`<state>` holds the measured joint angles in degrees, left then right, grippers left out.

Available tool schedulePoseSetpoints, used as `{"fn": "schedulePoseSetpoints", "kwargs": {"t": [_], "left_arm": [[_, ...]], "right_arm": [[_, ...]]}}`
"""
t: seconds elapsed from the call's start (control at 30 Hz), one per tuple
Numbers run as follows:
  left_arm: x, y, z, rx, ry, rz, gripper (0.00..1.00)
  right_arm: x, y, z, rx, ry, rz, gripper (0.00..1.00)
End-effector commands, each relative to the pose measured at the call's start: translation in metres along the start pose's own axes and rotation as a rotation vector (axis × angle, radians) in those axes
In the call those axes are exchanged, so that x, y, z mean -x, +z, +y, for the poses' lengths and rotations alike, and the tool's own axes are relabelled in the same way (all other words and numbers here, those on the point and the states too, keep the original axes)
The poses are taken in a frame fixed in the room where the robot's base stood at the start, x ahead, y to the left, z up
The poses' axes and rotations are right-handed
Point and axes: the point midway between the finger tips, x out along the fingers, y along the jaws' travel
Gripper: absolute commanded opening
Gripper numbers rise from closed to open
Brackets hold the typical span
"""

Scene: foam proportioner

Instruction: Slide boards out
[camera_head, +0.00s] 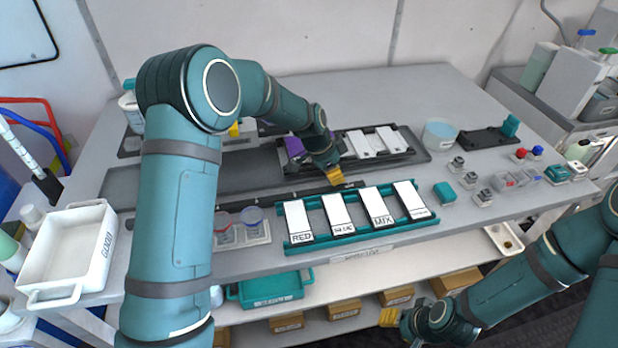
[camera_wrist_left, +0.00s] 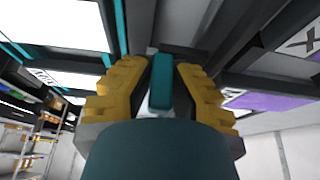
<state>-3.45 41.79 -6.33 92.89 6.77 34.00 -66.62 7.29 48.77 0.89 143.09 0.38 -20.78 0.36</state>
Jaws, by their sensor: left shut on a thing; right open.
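Several white boards stand side by side in a teal rack (camera_head: 350,238): one marked RED (camera_head: 298,217), one that seems to read BLUE (camera_head: 337,210), one marked MIX (camera_head: 376,203), and another at the right end (camera_head: 411,196). My left gripper (camera_head: 335,176) is just behind the rack, its yellow fingers pointing down. In the left wrist view, the fingers (camera_wrist_left: 160,90) are shut on a narrow teal tab (camera_wrist_left: 160,82); what it belongs to is unclear. My right gripper (camera_head: 394,319) is open, low in front of the table, and looks empty.
Behind my left gripper, a black tray (camera_head: 420,155) holds white boards (camera_head: 365,143), with a purple piece (camera_head: 294,147) at its left. A white bin (camera_head: 68,250) stands at left. Cups (camera_head: 251,216) sit left of the rack. A teal block (camera_head: 444,192) sits right of it.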

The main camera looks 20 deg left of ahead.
Motion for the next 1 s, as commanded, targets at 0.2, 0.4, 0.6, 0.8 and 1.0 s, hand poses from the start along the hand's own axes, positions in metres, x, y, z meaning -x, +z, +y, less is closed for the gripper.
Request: {"fn": "schedulePoseSetpoints", "kwargs": {"t": [0.2, 0.4, 0.6, 0.8, 1.0], "left_arm": [[-0.015, -0.029, 0.002, 0.000, 0.007, -0.003, 0.00], [-0.020, -0.040, 0.002, 0.000, 0.006, -0.004, 0.00], [-0.021, -0.044, 0.002, -0.001, 0.006, -0.003, 0.00], [-0.020, -0.045, 0.002, -0.002, 0.005, 0.000, 0.00], [-0.020, -0.044, 0.002, -0.001, 0.004, 0.000, 0.32]], "right_arm": [[-0.001, 0.001, 0.001, 0.000, 0.000, -0.001, 0.47], [-0.002, 0.001, 0.001, 0.000, 0.000, -0.002, 0.47], [-0.002, 0.001, 0.001, 0.000, 0.000, -0.002, 0.47], [-0.002, 0.001, 0.001, 0.000, 0.000, -0.001, 0.47], [-0.002, 0.001, 0.001, 0.000, 0.000, -0.001, 0.47]]}}
